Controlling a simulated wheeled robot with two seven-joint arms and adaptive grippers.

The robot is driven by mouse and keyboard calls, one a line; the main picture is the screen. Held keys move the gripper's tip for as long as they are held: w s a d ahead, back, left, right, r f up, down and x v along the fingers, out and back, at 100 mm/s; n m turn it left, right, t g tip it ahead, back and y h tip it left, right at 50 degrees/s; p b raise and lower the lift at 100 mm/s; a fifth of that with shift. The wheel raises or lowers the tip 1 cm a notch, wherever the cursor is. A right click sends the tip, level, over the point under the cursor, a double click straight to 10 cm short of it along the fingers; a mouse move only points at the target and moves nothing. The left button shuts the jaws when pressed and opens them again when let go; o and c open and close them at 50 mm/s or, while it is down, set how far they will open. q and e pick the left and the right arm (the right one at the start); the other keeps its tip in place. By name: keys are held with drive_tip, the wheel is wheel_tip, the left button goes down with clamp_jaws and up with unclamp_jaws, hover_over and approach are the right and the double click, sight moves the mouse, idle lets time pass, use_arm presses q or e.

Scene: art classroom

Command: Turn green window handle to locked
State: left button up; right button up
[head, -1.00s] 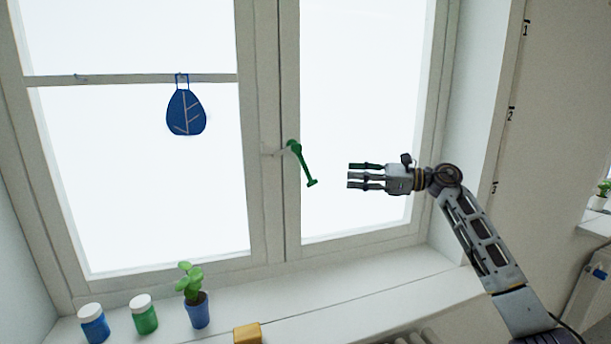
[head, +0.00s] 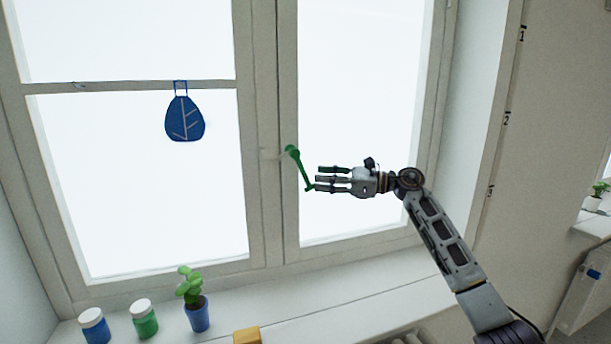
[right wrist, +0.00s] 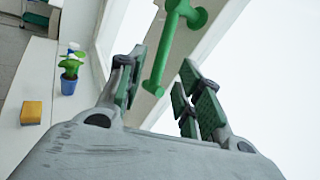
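The green window handle (head: 299,166) sits on the middle window frame and slants down to the right from its pivot. In the right wrist view the green handle (right wrist: 163,55) reaches from the top down between the fingers. My right gripper (head: 322,179) is at the handle's lower end, with its fingertips beside the end knob. In the right wrist view my right gripper (right wrist: 160,88) is open, with green pads on both sides of the handle and gaps visible; contact is not clear. My left gripper is not in view.
The windowsill holds a blue jar (head: 94,326), a green jar (head: 144,319), a plant in a blue pot (head: 197,314) and a yellow block (head: 247,336). The space around the handle is clear.

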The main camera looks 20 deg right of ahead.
sight(305, 177)
drive_tip(key=shift+p+x, duration=0.7)
drive_tip(key=shift+x, duration=2.2)
clamp_jaws()
